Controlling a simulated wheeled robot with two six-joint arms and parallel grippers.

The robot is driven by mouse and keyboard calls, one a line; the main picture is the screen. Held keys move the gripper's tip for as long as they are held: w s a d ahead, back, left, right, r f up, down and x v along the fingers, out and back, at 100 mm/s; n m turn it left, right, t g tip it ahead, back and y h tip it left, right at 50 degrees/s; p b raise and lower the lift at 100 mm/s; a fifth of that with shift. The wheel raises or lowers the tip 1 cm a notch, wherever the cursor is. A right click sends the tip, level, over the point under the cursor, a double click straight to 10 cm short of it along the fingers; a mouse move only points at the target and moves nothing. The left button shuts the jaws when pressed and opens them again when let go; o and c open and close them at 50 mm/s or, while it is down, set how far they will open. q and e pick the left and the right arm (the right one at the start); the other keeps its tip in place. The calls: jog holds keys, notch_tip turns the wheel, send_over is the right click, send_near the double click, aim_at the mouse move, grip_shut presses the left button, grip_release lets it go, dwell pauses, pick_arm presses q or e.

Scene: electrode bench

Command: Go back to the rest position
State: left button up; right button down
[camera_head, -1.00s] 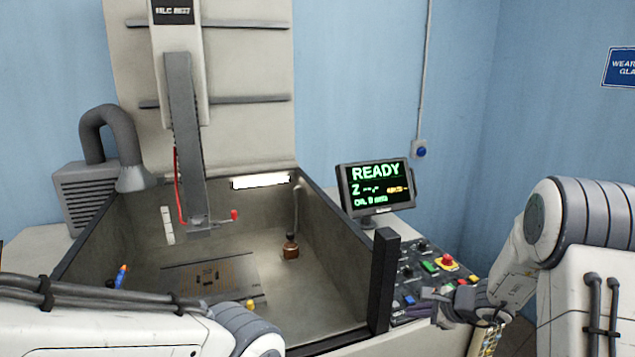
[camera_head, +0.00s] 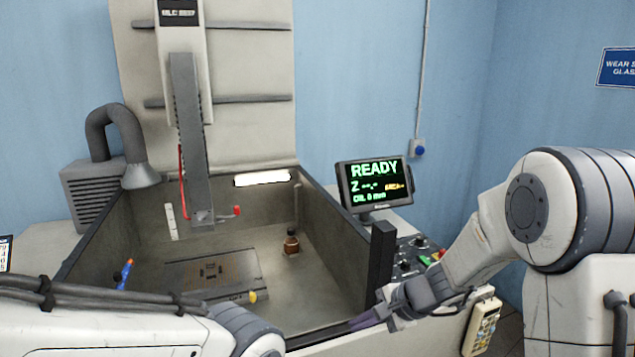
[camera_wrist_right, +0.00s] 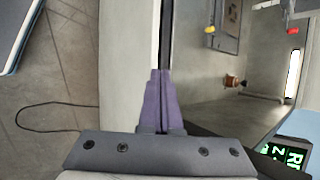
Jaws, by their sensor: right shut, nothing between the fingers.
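My right gripper (camera_head: 362,322) is at the front right corner of the machine's tank (camera_head: 325,336), left of the control panel. In the right wrist view its two purple fingers (camera_wrist_right: 161,78) are together with nothing between them, over the tank's front edge. My left arm crosses the bottom left of the head view, but its gripper is out of frame. A small copper-coloured piece with a dark top (camera_head: 291,243) stands on the tank floor, apart from my right gripper; it also shows in the right wrist view (camera_wrist_right: 231,81).
A dark post (camera_head: 381,265) stands right beside my right gripper. The control panel (camera_head: 408,262) is partly hidden by my right arm. The monitor (camera_head: 375,184) reads READY. A beige handset (camera_head: 482,327) hangs on the front. A slotted plate (camera_head: 215,272) lies in the tank.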

jog(key=s+a+r+n+g+h, duration=0.1)
jog(key=s+a+n+g, duration=0.2)
jog(key=s, duration=0.4)
jog(key=s+a+r+n+h, duration=0.1)
jog(key=s+a+r+n, duration=0.15)
jog(key=s+n, duration=0.4)
jog(key=s+a+r+n+g, duration=0.1)
jog(key=s+a+n+g, duration=0.15)
jog(key=s, duration=0.45)
jog(key=s+d+n+t+h, duration=0.1)
jog(key=s+d+n+h, duration=0.2)
jog(key=s+n, duration=0.4)
jog(key=shift+s+d+n+h, duration=0.4)
jog(key=shift+n+h, duration=0.1)
jog(key=shift+n, duration=0.1)
jog(key=shift+w+a, duration=0.1)
